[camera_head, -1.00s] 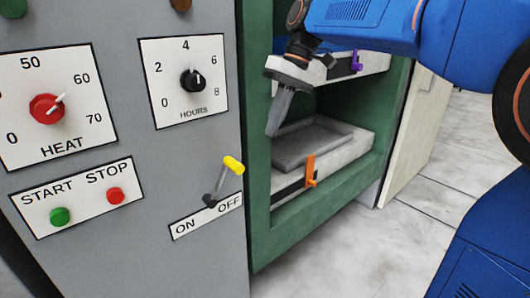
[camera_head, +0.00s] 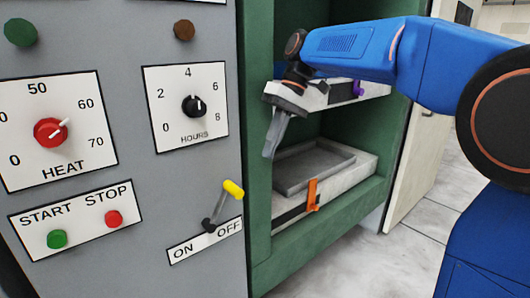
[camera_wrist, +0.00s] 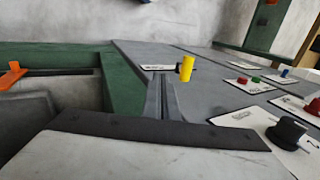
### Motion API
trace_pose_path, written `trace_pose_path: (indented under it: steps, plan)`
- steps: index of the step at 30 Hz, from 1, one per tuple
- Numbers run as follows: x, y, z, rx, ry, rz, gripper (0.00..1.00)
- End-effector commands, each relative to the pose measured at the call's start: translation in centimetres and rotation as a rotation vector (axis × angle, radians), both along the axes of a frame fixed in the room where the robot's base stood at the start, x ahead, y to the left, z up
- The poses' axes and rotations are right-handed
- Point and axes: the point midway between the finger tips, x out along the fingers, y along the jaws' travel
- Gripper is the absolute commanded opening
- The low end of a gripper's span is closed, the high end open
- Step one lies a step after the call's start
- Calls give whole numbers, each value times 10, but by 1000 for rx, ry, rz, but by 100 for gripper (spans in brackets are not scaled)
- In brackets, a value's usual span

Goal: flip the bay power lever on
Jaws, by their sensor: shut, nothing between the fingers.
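The bay power lever (camera_head: 233,190) has a yellow tip on a grey stem. It stands on the grey panel above an ON/OFF label (camera_head: 205,241) and leans right, toward OFF. My gripper (camera_head: 270,155) is right of the lever and higher, in front of the green press opening. Its fingers are shut, empty and point down. In the wrist view the yellow lever tip (camera_wrist: 187,68) shows just beyond my shut fingertips (camera_wrist: 161,80), slightly to their right. I see no contact in the head view; a gap lies between them.
The panel holds a red HEAT knob (camera_head: 50,131), a black HOURS knob (camera_head: 194,106), a green START button (camera_head: 57,239) and a red STOP button (camera_head: 113,219). The green press frame (camera_head: 257,190) has a lower tray (camera_head: 318,165) with an orange handle (camera_head: 312,195).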

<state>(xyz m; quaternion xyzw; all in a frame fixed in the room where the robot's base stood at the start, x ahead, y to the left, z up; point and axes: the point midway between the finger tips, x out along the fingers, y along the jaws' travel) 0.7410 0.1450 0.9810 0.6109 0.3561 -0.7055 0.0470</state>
Motion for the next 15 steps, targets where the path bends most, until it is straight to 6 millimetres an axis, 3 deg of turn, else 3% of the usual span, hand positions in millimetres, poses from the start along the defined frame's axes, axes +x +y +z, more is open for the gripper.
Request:
trace_pose_path:
  steps: [12, 15]
  plan:
    - [-19, 27, -66, -1, 3, 1, 0]
    - [-25, 37, -72, 0, 0, 3, 0]
